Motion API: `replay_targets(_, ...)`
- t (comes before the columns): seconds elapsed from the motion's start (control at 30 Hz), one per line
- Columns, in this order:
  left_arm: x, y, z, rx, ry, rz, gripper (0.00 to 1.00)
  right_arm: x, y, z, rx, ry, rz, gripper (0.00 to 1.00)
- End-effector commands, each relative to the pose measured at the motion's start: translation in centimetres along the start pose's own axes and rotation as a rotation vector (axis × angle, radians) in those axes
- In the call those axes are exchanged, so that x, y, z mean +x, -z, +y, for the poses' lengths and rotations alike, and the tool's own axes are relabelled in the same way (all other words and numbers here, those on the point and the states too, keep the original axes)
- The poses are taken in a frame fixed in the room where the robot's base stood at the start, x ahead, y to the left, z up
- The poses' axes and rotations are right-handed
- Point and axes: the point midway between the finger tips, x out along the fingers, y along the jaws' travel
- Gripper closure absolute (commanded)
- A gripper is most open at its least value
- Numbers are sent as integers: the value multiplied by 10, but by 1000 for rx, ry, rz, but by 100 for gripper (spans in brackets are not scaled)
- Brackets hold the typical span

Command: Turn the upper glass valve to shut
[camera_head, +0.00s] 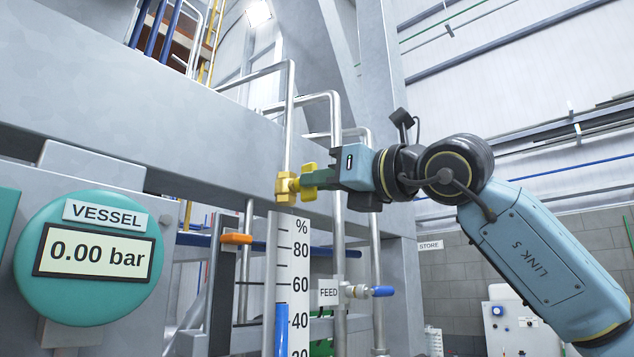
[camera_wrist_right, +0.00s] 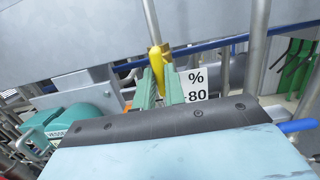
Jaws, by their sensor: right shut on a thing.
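The upper glass valve (camera_head: 285,188) is a yellow fitting at the top of the level gauge, below a thin steel pipe. Its yellow handle shows above and below my fingers in the head view. My right gripper (camera_head: 312,180) reaches it from the right and is shut on the handle. In the wrist view the yellow handle (camera_wrist_right: 156,58) stands nearly upright between the green fingers (camera_wrist_right: 159,85). The fingers hide part of the handle. The gauge scale (camera_head: 293,240) hangs below, with a blue column (camera_head: 282,330) reaching a little under 50%. My left gripper is out of view.
A round VESSEL display (camera_head: 95,257) reads 0.00 bar at left. An orange handle (camera_head: 236,239) sits left of the scale. Steel pipes (camera_head: 338,220) stand close behind my gripper.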

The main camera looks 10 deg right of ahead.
Motion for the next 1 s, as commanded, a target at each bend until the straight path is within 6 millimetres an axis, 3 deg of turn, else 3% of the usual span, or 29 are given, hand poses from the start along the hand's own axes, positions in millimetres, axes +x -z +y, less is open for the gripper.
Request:
replay_targets(0.23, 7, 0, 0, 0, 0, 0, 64, 0, 2, 0, 39, 6, -1, 100)
replay_targets(0.8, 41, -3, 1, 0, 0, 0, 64, 0, 1, 2, 356, 53, -1, 100)
replay_targets(1.0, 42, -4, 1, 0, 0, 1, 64, 0, -1, 2, 398, 60, -1, 100)
